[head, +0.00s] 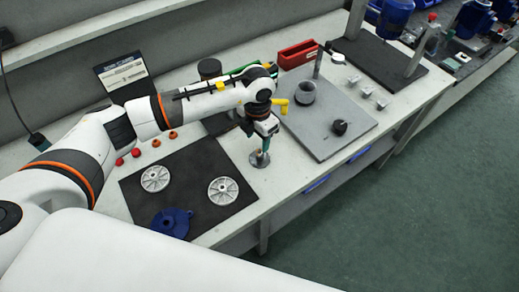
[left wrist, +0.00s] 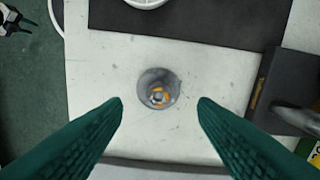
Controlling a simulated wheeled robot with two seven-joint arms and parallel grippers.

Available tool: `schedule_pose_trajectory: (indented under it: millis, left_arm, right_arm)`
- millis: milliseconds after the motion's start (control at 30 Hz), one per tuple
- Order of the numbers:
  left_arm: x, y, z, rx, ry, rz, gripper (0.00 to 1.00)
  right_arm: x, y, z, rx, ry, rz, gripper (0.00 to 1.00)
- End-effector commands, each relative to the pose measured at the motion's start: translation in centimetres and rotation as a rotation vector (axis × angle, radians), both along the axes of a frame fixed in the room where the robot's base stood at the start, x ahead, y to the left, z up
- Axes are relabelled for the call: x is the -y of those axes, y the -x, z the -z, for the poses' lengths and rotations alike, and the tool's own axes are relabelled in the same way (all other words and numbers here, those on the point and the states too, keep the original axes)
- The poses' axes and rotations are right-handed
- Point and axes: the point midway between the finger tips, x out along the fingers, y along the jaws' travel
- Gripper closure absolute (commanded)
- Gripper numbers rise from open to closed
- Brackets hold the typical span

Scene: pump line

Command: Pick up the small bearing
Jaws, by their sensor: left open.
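The small bearing (left wrist: 158,95) looks like a small ring with orange and pale parts. It sits in the middle of a round grey dish (left wrist: 147,80) on the white bench top. In the head view the dish (head: 259,160) stands just right of the black mat, and my gripper hides the bearing. My left gripper (head: 262,150) points down above the dish. In the left wrist view its two green fingers (left wrist: 160,103) are open, apart on either side of the dish, with nothing between them. My right gripper is not clearly seen.
The black mat (head: 190,165) carries two pale wheel-like discs and a blue part (head: 171,222). A grey plate (head: 330,115) with a dark ring and a black knob lies right of the dish. A red bin (head: 298,54) stands behind. Bare bench surrounds the dish.

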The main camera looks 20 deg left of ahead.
Motion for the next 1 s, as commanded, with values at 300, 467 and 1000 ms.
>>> schedule_pose_trajectory:
  millis: [300,467,1000]
  left_arm:
    - [0.6,-0.1,3.4,-0.004,0.001,-0.001,0.47]
    - [0.6,-0.1,5.3,-0.001,0.000,0.000,0.47]
    - [0.5,-0.2,5.5,0.000,0.001,0.000,0.93]
  right_arm:
    - [-0.3,-4.4,-2.3,0.067,-0.006,-0.002,0.64]
    - [-0.3,-4.2,-2.4,0.064,-0.006,-0.002,0.64]
    - [-1.0,-2.4,-2.2,0.037,-0.013,0.002,0.64]
